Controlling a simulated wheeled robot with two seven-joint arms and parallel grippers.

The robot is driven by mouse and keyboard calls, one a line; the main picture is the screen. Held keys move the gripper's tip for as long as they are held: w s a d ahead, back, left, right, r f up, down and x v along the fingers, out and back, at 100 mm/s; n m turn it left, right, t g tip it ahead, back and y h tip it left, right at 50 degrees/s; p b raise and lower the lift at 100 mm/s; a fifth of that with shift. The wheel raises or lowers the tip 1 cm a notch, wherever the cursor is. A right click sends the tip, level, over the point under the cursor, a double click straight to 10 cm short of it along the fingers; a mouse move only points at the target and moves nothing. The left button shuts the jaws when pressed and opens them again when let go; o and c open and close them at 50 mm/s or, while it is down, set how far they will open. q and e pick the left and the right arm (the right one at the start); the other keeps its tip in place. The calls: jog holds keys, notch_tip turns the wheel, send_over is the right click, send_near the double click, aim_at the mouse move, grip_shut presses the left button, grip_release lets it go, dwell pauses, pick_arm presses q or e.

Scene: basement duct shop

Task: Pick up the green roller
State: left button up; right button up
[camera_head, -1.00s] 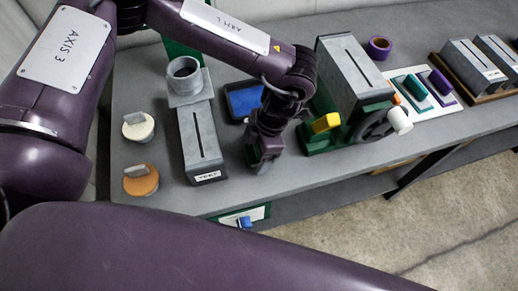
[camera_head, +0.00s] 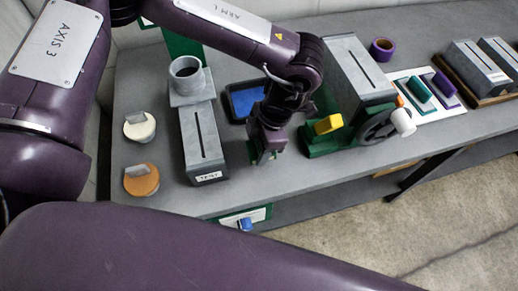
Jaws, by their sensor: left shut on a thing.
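My left gripper (camera_head: 268,156) points down over the grey bench between a grey slotted box and a green-based machine. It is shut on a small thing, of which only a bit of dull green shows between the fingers. It looks like the green roller, but the fingers hide most of it and I cannot tell its shape. I cannot tell whether it touches the bench. A teal-handled block (camera_head: 419,89) lies on a white board at the right, apart from the gripper. My right gripper is not in view.
Close by stand the grey slotted box (camera_head: 191,150), a blue tray (camera_head: 243,102) and the machine with a yellow block (camera_head: 328,124) and handwheel (camera_head: 377,129). Round orange (camera_head: 141,181) and cream (camera_head: 139,128) pieces lie at left. Bare bench (camera_head: 290,180) lies in front.

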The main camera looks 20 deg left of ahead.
pick_arm(q)
notch_tip(320, 180, up, 18)
jog(key=shift+f+b, duration=0.2)
jog(key=shift+b, duration=0.1)
